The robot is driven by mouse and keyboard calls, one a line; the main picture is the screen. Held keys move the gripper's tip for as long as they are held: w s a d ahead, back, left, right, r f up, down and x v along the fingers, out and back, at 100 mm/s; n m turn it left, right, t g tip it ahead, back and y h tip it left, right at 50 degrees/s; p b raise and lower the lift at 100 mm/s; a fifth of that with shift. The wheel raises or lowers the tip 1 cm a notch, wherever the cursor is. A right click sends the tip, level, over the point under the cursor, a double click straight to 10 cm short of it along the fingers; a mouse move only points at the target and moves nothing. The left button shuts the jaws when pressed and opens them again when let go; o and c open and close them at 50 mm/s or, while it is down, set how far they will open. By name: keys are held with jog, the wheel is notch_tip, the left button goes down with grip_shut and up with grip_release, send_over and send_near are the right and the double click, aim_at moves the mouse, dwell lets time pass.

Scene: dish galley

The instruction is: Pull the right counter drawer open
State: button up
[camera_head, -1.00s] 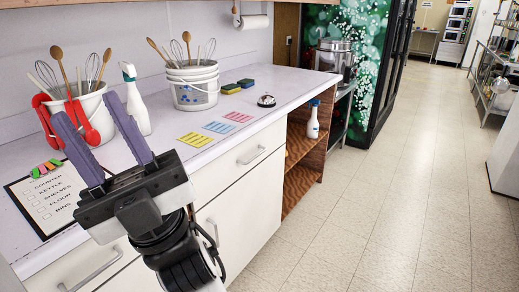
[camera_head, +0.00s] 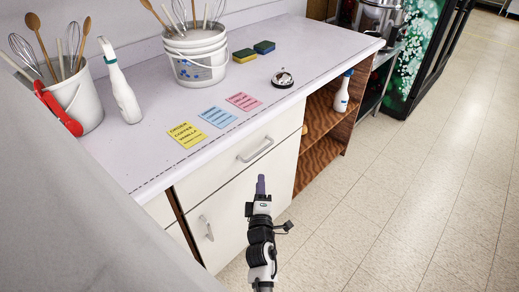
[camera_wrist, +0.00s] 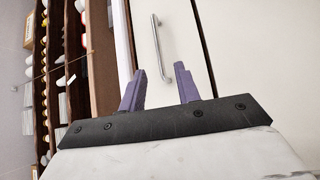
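The right counter drawer (camera_head: 228,162) is a white front under the countertop, flush with the cabinet. Its silver bar handle (camera_head: 255,150) is clear of my gripper. My gripper (camera_head: 261,184) is in front of the cabinet, below the handle in the head view, with its purple fingers lined up one behind the other. In the wrist view my gripper (camera_wrist: 160,86) has its two fingers apart with nothing between them. A bar handle (camera_wrist: 160,48) stands beyond the fingertips there, looking upright and roughly in line with the gap; it appears to be the drawer's.
The white cabinet door (camera_head: 235,215) below has its own handle (camera_head: 206,228). Open wooden shelves (camera_head: 322,125) stand to the right. The countertop (camera_head: 150,160) holds buckets, a spray bottle, notes (camera_head: 187,135) and a bell (camera_head: 283,78). The tiled floor at right is clear.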

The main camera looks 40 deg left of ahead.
aim_at(259, 151)
jog(key=b+x, duration=0.1)
jog(key=x, duration=1.2)
jog(key=shift+a+r, duration=0.1)
jog(key=shift+r, duration=0.1)
jog(key=shift+c, duration=0.3)
grip_shut()
